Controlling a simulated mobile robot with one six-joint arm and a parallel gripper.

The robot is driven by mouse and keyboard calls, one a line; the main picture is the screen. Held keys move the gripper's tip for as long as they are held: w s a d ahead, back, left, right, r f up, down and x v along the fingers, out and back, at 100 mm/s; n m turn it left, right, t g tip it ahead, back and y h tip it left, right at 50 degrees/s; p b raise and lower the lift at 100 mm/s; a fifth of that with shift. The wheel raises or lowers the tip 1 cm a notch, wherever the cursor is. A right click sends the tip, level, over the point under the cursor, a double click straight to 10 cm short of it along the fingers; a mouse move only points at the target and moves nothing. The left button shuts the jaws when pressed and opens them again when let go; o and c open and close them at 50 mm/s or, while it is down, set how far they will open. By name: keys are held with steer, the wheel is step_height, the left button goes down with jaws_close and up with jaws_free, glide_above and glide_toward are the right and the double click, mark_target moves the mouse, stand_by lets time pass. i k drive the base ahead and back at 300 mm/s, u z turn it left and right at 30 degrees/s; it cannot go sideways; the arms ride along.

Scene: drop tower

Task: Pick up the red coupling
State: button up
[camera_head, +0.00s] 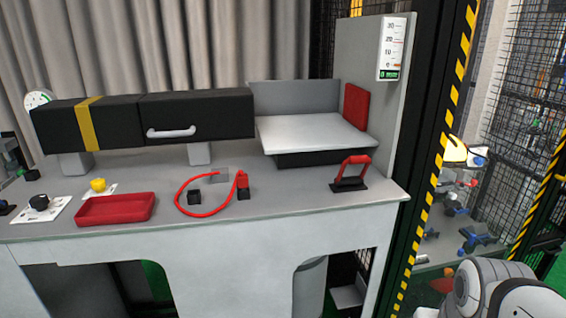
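The red coupling (242,180) stands upright at the end of a thin red hose (190,209) on the grey bench. It sits on or just behind a small dark block (243,194); I cannot tell whether it is joined to it. The hose loops to the left around a second small black block (194,197). My gripper is out of view; only a white and grey part of my arm shows at the lower right corner, well away from the coupling.
A red tray (116,209) and a yellow knob (98,185) lie left of the hose. A red-handled lever (351,172) stands to the right. Behind are a black drawer box (195,116) and a raised light plate (315,134). A striped post (433,180) stands right of the bench.

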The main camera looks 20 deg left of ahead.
mark_target(242, 182)
steer(key=u, duration=0.65)
steer(key=i, duration=1)
steer(key=u, duration=0.8)
steer(key=k, duration=0.9)
steer(key=u, duration=0.15)
steer(key=i, duration=0.9)
steer(key=z, duration=0.1)
